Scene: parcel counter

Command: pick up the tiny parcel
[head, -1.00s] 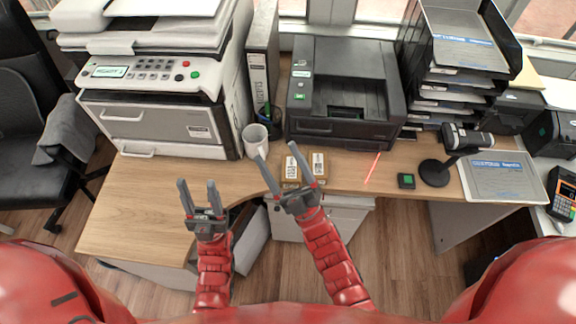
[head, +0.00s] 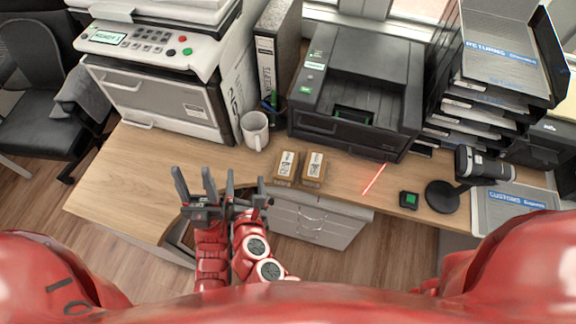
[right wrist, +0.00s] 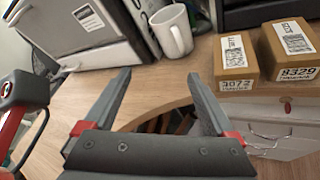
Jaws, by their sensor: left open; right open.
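Two small brown parcels with white labels stand side by side near the desk's front edge, a left one (head: 286,167) and a right one (head: 313,168). They also show in the right wrist view, the left one (right wrist: 238,82) looking slightly smaller than the right one (right wrist: 290,70). I cannot tell for sure which is the tiny parcel. My right gripper (head: 246,182) is open and empty, left of the parcels and apart from them. Its fingers (right wrist: 159,76) frame bare desk in the wrist view. My left gripper (head: 194,172) is open and empty, close beside the right one.
A white mug (head: 255,130) stands behind the parcels, between the large printer (head: 165,100) and the black printer (head: 355,90). A red line (head: 374,179), a green-topped block (head: 409,200) and a scanner on a stand (head: 470,172) are to the right. The left desktop is clear.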

